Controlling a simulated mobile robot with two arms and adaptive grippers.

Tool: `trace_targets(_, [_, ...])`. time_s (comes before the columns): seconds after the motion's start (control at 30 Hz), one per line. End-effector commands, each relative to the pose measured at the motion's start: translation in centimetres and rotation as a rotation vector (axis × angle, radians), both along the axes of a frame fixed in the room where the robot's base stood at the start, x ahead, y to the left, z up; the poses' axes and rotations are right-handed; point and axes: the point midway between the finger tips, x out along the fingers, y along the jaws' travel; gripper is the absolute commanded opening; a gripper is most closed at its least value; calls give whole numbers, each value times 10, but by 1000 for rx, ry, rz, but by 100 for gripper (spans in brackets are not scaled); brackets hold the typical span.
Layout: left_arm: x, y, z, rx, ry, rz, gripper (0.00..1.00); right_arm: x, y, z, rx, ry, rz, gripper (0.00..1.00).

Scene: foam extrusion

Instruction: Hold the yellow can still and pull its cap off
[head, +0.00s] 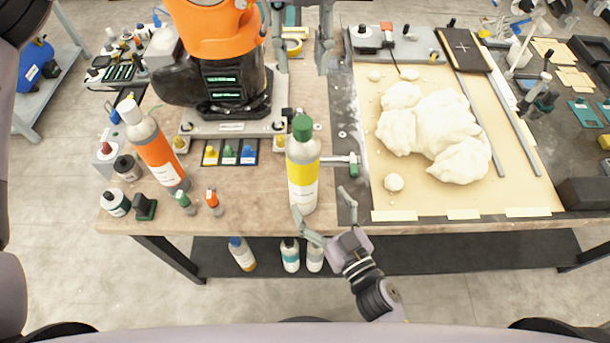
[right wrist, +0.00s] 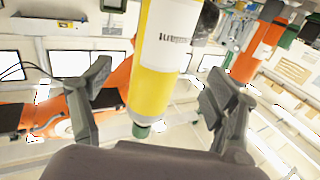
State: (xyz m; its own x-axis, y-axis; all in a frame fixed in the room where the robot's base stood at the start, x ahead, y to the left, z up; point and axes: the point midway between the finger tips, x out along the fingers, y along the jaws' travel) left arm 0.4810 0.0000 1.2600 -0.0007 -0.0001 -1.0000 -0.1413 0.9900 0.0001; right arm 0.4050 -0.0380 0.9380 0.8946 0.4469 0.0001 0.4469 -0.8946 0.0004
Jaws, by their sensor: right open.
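The yellow can (head: 303,177) stands upright on the bench near its front edge. It has a yellow band, a white lower part and a green cap (head: 302,127). My right gripper (head: 321,203) is open in front of the can's lower part. In the right wrist view the can (right wrist: 152,90) appears upside down between the spread fingers, with a gap on both sides, and its cap (right wrist: 141,130) points down. My left gripper (head: 302,68) is at the top of the head view, behind the can, with its fingers apart and nothing between them.
An orange bottle (head: 155,150) with a white nozzle stands to the left. An orange robot arm (head: 218,45) is mounted behind it. A green-headed hammer (head: 345,159) lies right of the can. White foam (head: 440,130) covers a board (head: 515,190) further right. Small bottles stand at left.

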Motion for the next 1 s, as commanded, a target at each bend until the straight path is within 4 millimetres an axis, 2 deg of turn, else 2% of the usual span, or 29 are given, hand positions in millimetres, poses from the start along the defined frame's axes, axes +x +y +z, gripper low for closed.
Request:
trace_targets(0.2, [0,0,0,0,0,0,33,40,20,0,1,-2,0,81])
trace_targets(0.4, [0,0,0,0,0,0,33,64,32,0,0,-1,0,81])
trace_targets(0.6, [0,0,0,0,0,0,33,74,37,-1,0,1,0,81])
trace_targets(0.87, [0,0,0,0,0,0,33,75,37,-1,0,2,0,81])
trace_targets(1.0, [0,0,0,0,0,0,33,75,37,-1,0,1,0,72])
